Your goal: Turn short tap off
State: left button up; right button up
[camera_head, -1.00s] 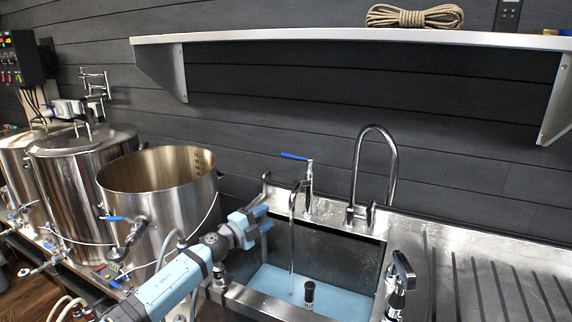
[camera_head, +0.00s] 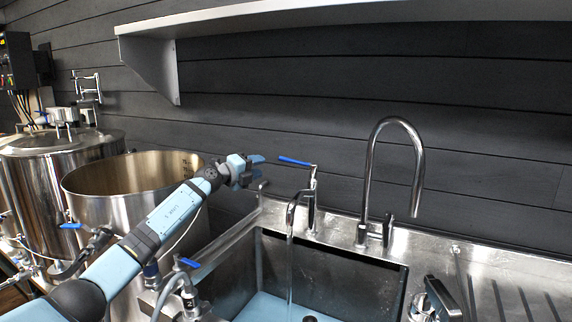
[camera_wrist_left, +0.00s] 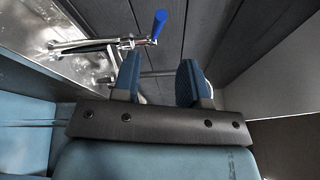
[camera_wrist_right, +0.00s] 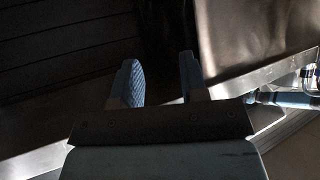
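The short tap (camera_head: 312,200) stands at the back edge of the sink, its blue lever (camera_head: 294,161) pointing left. A thin stream of water (camera_head: 289,265) falls from its spout. My left gripper (camera_head: 258,172) is just left of the lever, apart from it. In the left wrist view my left gripper (camera_wrist_left: 160,82) is open and empty, and the blue lever (camera_wrist_left: 158,26) shows beyond the fingertips, nearer the left finger. My right gripper (camera_wrist_right: 160,82) shows only in the right wrist view, open and empty, away from the tap.
A tall curved faucet (camera_head: 370,180) stands right of the short tap. The steel sink (camera_head: 330,258) holds bluish water. An open steel kettle (camera_head: 90,200) stands left, behind my left arm. A white shelf (camera_head: 230,20) hangs above on the dark plank wall.

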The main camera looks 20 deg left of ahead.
aim_at(285, 159)
pick_arm(q)
jog(key=b+x, duration=0.3)
jog(key=x, duration=0.8)
jog(key=shift+w+d+b, duration=0.25)
jog(key=shift+w+b, duration=0.05)
jog(key=shift+b, duration=0.1)
grip_shut()
